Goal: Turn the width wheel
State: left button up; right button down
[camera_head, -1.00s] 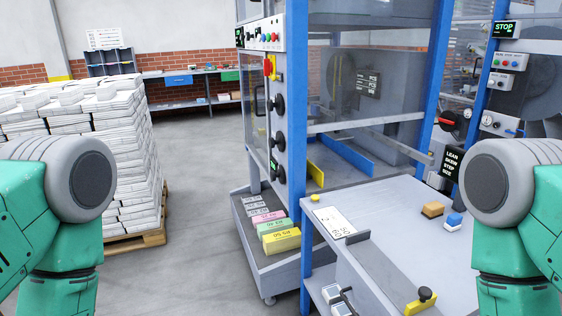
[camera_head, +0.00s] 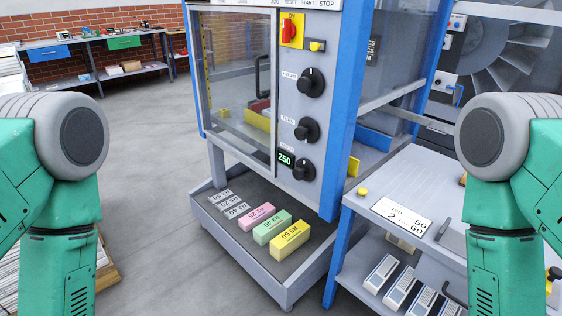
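A column of three black wheels is on the grey panel of the blue-framed machine in the head view. The top wheel (camera_head: 311,83) is labelled HEIGHT. The middle wheel (camera_head: 306,130) is labelled TURN. The bottom wheel (camera_head: 303,169) sits beside a small green display (camera_head: 285,158) reading 250; its own label is too small to read surely, so I cannot confirm it as the width wheel. Both of my arms show at the left and right edges, apart from the wheels. Neither of my grippers is in view.
A red-and-yellow switch (camera_head: 290,30) is above the wheels. A low grey tray (camera_head: 222,231) holds coloured labelled blocks below the panel. A grey table (camera_head: 425,185) with a printed card (camera_head: 402,216) stands right. Open floor (camera_head: 160,130) lies left of the machine.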

aim_at(304, 170)
jog(key=i+j+z, duration=0.2)
jog(key=z, duration=0.25)
jog(key=i+j+z, duration=0.1)
jog(key=j+z, duration=0.15)
jog(key=z, duration=0.2)
jog(key=i+j+z, duration=0.1)
jog(key=j+z, duration=0.2)
jog(key=z, duration=0.15)
jog(key=j+z, duration=0.8)
jog(key=j, duration=2.25)
jog(key=k, duration=0.05)
